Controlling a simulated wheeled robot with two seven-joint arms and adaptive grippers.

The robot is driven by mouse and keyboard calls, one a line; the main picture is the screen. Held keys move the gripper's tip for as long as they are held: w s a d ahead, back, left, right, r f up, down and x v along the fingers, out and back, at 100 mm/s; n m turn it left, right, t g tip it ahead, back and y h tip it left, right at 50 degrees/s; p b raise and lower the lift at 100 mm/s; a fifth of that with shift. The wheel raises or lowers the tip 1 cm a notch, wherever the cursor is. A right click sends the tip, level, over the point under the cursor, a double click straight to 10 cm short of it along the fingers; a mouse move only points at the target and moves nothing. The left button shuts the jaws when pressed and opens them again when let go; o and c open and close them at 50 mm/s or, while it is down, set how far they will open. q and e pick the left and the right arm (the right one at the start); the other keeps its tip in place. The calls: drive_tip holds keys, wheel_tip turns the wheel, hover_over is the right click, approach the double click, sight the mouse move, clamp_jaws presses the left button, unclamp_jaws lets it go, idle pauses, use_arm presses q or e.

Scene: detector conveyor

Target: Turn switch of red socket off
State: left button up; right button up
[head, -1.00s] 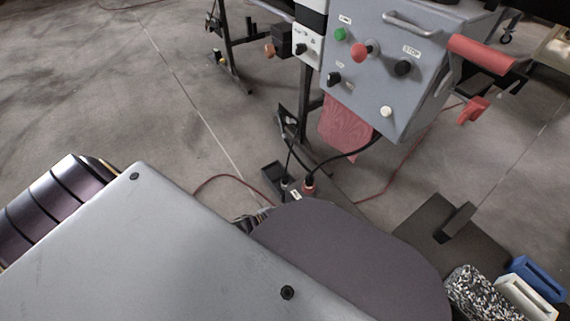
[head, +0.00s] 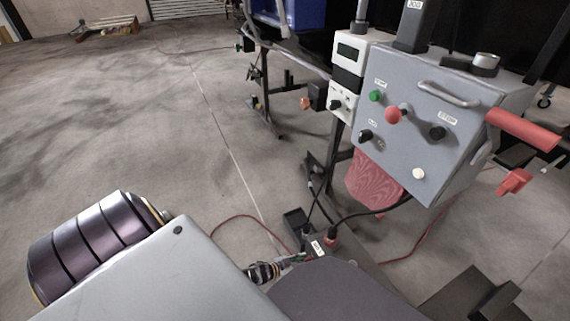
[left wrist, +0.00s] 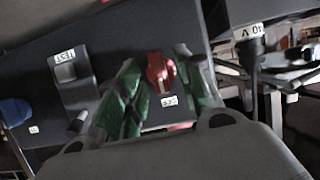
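A red switch knob (left wrist: 160,70) shows in the left wrist view on a dark panel, with a small white label (left wrist: 169,101) below it. My left gripper (left wrist: 158,75) has its green-padded fingers apart, one on each side of the knob. I cannot tell whether either pad touches it. My right gripper is not in view.
A grey control box (head: 435,125) with buttons stands above and right of the gripper. A TEST rocker (left wrist: 72,78) and a blue part (left wrist: 14,111) lie left of the knob. Open floor is at left.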

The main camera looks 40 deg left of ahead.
use_arm(q)
drive_tip(key=v, duration=1.1)
drive_tip(key=shift+s, duration=0.3)
idle(0.6)
drive_tip(key=shift+a+r, duration=0.1)
idle(0.6)
